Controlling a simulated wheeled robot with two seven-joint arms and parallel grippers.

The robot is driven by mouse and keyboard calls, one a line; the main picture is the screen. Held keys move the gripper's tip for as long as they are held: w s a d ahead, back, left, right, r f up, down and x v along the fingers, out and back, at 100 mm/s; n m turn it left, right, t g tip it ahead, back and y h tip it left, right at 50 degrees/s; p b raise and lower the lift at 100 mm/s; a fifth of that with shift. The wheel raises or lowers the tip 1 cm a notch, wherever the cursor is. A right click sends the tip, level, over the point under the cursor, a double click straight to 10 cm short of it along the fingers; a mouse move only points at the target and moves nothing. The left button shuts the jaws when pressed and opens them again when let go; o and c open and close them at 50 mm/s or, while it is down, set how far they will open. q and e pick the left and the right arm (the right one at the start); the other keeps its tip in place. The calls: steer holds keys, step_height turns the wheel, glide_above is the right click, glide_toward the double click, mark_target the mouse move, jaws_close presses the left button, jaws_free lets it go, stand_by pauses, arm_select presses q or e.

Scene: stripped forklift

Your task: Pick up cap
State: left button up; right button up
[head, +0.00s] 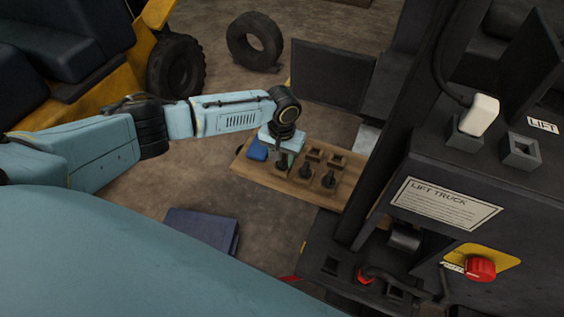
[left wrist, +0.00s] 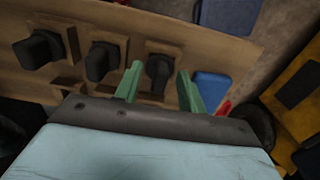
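Several black caps sit upright in square wooden holders on a wooden board (head: 258,178). In the head view, two of them, a middle cap (head: 305,172) and a right cap (head: 328,178), stand clear of my left gripper (head: 284,160), which points down over the board's left part. In the left wrist view, the green fingers of my left gripper (left wrist: 160,72) are apart, with a black cap (left wrist: 160,68) between them. I cannot tell whether either finger touches it. Two more caps, a near one (left wrist: 102,60) and a far one (left wrist: 38,48), stand to the left. My right gripper is not in view.
A small blue object (head: 257,150) lies on the board beside the gripper. Empty square holders (head: 335,160) sit behind the caps. The dark forklift panel (head: 440,205), with a red button (head: 481,269) and white plug-like part (head: 482,115), rises at right. A dark blue item (head: 203,230) lies on the floor.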

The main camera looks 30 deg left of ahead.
arm_select(q)
jaws_close()
stand_by(0.4)
